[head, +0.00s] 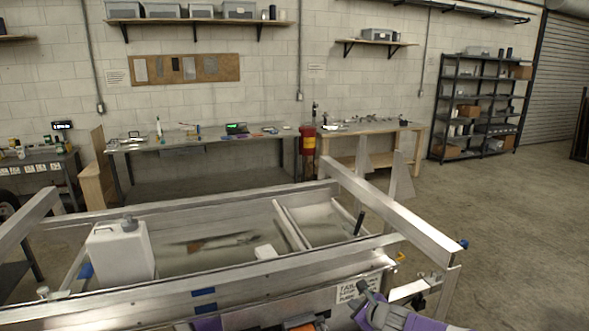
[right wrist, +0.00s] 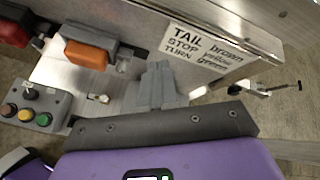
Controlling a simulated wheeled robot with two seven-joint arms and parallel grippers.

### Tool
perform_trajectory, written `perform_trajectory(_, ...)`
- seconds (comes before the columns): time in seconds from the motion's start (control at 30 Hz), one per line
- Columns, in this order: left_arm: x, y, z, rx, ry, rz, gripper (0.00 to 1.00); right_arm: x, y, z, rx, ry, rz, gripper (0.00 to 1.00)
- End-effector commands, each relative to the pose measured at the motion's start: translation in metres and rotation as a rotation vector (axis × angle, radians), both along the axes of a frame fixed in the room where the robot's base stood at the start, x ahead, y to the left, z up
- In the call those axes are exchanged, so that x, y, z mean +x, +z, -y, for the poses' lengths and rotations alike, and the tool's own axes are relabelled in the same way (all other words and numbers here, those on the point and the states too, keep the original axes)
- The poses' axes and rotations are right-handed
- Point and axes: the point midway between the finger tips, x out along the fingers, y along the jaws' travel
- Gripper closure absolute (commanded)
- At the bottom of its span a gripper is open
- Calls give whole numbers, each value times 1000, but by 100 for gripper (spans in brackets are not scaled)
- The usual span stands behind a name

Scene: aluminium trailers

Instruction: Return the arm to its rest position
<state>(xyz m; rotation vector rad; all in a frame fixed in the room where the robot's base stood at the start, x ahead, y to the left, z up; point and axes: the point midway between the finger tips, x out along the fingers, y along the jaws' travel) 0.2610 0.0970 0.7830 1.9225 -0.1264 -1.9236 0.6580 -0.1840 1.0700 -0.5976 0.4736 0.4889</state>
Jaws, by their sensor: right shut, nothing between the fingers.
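My right gripper (head: 364,292) is at the lower right of the head view, in front of the trailer's near side. Its purple arm comes in from the bottom edge. In the right wrist view its grey fingers (right wrist: 158,82) are together and empty, in front of the metal panel below the white TAIL / STOP / TURN label (right wrist: 199,46). I cannot tell whether they touch the panel. My left gripper does not show; only bits of purple show at the bottom edge of the head view.
The aluminium trailer (head: 262,275) fills the front, with a white jug (head: 122,252) inside. In the right wrist view an orange lamp (right wrist: 86,56) and a button box (right wrist: 36,108) are left of the fingers. Open floor (head: 510,235) lies to the right.

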Motion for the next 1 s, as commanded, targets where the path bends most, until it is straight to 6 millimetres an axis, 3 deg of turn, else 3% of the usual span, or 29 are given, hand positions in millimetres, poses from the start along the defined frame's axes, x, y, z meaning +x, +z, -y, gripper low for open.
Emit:
perform_trajectory(0.03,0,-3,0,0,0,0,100,-19,-40,-8,-96,77,-52,100)
perform_trajectory(0.2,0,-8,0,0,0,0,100,-92,-148,-27,-417,395,-171,100)
perform_trajectory(0.4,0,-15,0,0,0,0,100,-201,-246,-45,-735,888,-211,100)
perform_trajectory(0.5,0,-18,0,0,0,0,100,-259,-279,-55,-841,1154,-172,100)
perform_trajectory(0.6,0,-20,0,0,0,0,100,-311,-298,-65,-904,1393,-97,100)
perform_trajectory(0.73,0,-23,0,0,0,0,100,-363,-309,-78,-931,1621,17,100)
perform_trajectory(0.87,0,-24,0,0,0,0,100,-390,-311,-85,-933,1738,98,100)
perform_trajectory(1.0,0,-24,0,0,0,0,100,-396,-311,-87,-933,1765,121,100)
